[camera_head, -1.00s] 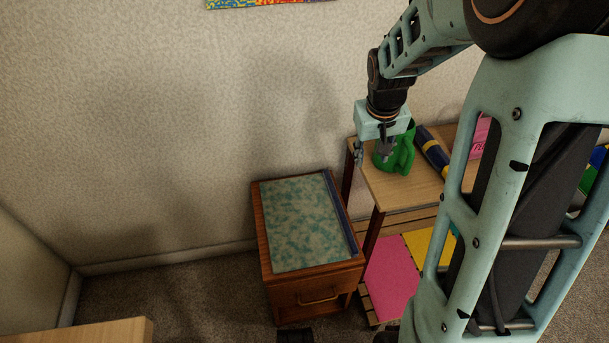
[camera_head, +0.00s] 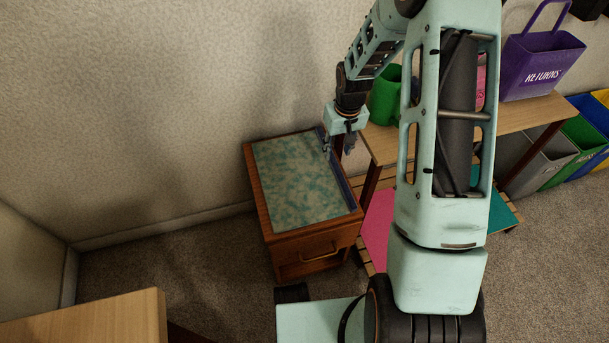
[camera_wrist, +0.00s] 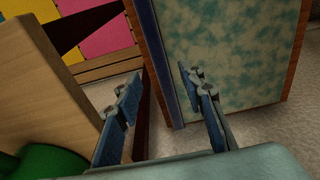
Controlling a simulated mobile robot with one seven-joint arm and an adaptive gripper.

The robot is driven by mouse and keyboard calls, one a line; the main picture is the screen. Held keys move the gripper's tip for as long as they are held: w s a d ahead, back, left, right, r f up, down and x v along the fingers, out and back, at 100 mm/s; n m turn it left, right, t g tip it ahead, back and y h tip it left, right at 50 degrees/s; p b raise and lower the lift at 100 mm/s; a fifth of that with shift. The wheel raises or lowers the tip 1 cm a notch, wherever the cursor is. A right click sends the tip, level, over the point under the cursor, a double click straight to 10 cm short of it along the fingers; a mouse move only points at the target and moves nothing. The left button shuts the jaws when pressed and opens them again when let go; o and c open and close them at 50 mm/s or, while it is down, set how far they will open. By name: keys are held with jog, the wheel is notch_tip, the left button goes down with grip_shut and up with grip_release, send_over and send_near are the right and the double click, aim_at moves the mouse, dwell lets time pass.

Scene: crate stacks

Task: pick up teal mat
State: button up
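A flat plain teal mat (camera_head: 502,212) lies low on the slatted pallet at the right, partly hidden behind my arm. A teal-mottled pale panel (camera_head: 295,180) with a dark blue strip (camera_head: 336,170) along its right side covers the top of a small wooden cabinet (camera_head: 310,248). My gripper (camera_head: 338,148) is by the cabinet's back right corner, near the blue strip. In the wrist view my gripper (camera_wrist: 160,85) has its two fingers apart with nothing between them. The mottled panel (camera_wrist: 235,50) and strip (camera_wrist: 165,60) are beyond the fingers.
A pink mat (camera_head: 376,225) lies on the pallet below. Several coloured bins stand far right. Carpet is clear left of the cabinet.

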aim_at(335, 162)
jog(key=f, duration=0.2)
jog(key=f+b, duration=0.1)
jog(key=f, duration=0.1)
jog(key=f+b, duration=0.1)
jog(key=f, duration=0.1)
jog(key=shift+w, duration=0.3)
jog(key=shift+r, duration=0.1)
jog(key=shift+c, duration=0.6)
grip_shut()
